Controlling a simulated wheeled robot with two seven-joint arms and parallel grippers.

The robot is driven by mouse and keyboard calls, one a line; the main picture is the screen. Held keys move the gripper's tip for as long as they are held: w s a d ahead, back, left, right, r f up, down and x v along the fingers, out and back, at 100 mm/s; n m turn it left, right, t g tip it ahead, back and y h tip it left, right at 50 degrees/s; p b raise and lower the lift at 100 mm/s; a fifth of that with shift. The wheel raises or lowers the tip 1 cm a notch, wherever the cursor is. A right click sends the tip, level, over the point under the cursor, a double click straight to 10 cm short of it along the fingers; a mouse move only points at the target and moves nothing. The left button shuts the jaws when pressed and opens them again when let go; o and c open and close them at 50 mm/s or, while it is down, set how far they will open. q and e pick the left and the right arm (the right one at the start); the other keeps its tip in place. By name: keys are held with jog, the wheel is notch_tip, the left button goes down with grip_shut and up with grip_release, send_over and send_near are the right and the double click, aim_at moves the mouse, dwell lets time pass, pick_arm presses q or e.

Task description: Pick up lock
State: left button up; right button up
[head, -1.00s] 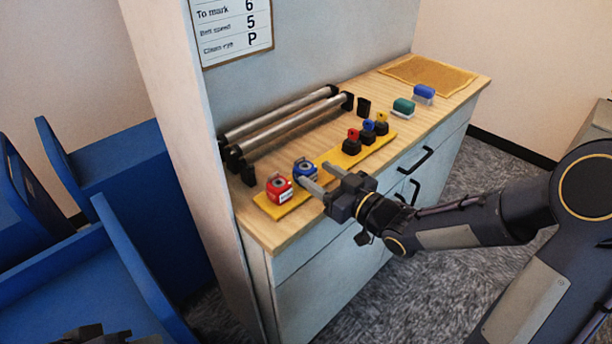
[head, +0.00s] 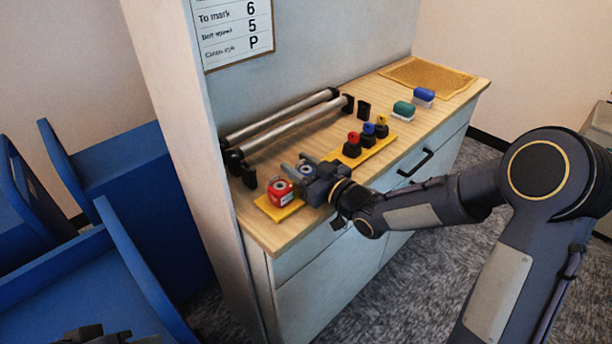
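Two small round-faced locks sit at the near left end of a yellow board (head: 269,209) on the wooden counter. The red lock (head: 281,192) shows clearly. The blue lock (head: 307,171) is mostly hidden by my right gripper (head: 297,168). The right gripper's two fingers are apart, one on each side of the blue lock, reaching past it toward the rollers. I cannot tell whether they touch it. My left gripper (head: 95,336) shows only as a dark part at the bottom edge; its fingers cannot be made out.
Black knobs with red, blue and yellow tops (head: 367,133) stand farther along the board. Two metal rollers (head: 290,122) lie behind on black supports. A green brush (head: 403,111), a blue brush (head: 424,96) and a tan mat (head: 428,75) are at the far right. Blue bins (head: 90,290) stand left.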

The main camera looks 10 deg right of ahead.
aim_at(299, 167)
jog(key=shift+r, duration=0.1)
jog(key=shift+c, duration=0.6)
jog(key=shift+r, duration=0.25)
jog(key=r, duration=0.3)
jog(key=shift+s+a+r, duration=0.1)
jog(key=shift+s+a, duration=0.05)
jog(key=shift+s, duration=0.05)
jog(key=s+a+r+p, duration=0.1)
jog(key=s+a+r, duration=0.3)
jog(key=r, duration=0.3)
jog(key=s+a+r+p, duration=0.1)
jog(key=s+a+r, duration=0.3)
jog(key=s+r, duration=0.2)
jog(key=shift+s+a+r, duration=0.25)
jog(key=shift+r, duration=0.1)
